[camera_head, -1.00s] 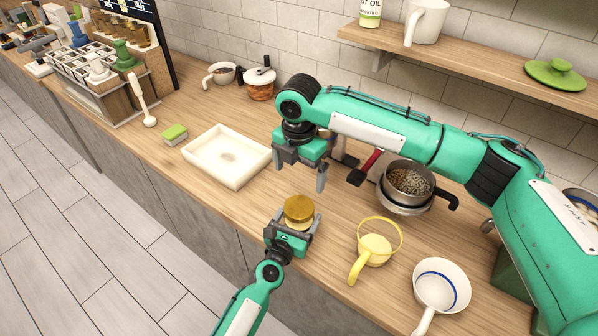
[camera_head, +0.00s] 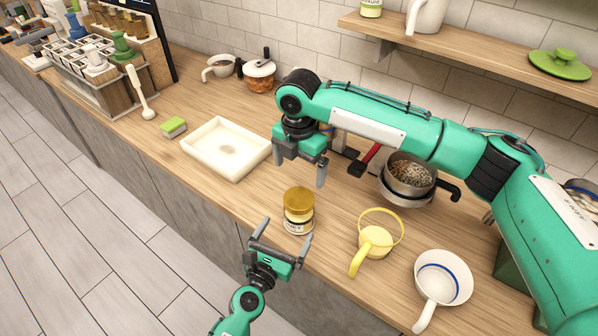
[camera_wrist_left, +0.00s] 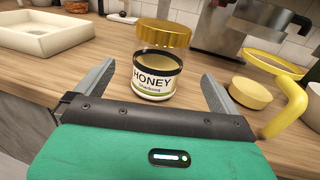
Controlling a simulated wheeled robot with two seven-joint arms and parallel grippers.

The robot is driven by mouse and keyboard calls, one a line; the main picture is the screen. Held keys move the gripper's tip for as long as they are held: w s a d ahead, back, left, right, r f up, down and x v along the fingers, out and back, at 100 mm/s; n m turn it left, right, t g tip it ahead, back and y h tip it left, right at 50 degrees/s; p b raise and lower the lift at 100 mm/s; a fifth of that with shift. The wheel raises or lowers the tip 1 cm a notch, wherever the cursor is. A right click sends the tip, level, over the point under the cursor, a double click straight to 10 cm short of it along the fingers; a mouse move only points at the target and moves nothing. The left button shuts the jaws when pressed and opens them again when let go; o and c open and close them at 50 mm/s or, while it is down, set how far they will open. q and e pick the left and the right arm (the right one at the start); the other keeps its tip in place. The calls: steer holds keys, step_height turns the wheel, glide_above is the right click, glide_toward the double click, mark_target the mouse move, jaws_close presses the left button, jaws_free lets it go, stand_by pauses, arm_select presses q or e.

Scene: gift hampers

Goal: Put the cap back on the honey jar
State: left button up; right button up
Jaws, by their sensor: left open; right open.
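The honey jar (camera_head: 297,225) stands upright on the counter, and its HONEY label shows in the left wrist view (camera_wrist_left: 156,76). The gold cap (camera_head: 299,199) is on top of the jar; in the left wrist view the cap (camera_wrist_left: 164,34) looks wider than the jar, with a pale band under its edge. I cannot tell whether it is fully seated. My left gripper (camera_head: 286,234) is open and empty on the near side of the jar, fingers pointing at it. My right gripper (camera_head: 300,170) is open and empty, hanging above and behind the cap.
A white tray (camera_head: 190,146) lies to the left. A yellow cup-like vessel (camera_head: 357,265) and a white pan (camera_head: 461,297) stand to the right of the jar. A metal pot (camera_head: 405,196) stands behind them. The counter's front edge is close to the jar.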

arm_select(q)
steer(key=shift+b+v, duration=0.45)
steer(key=shift+v, duration=2.05)
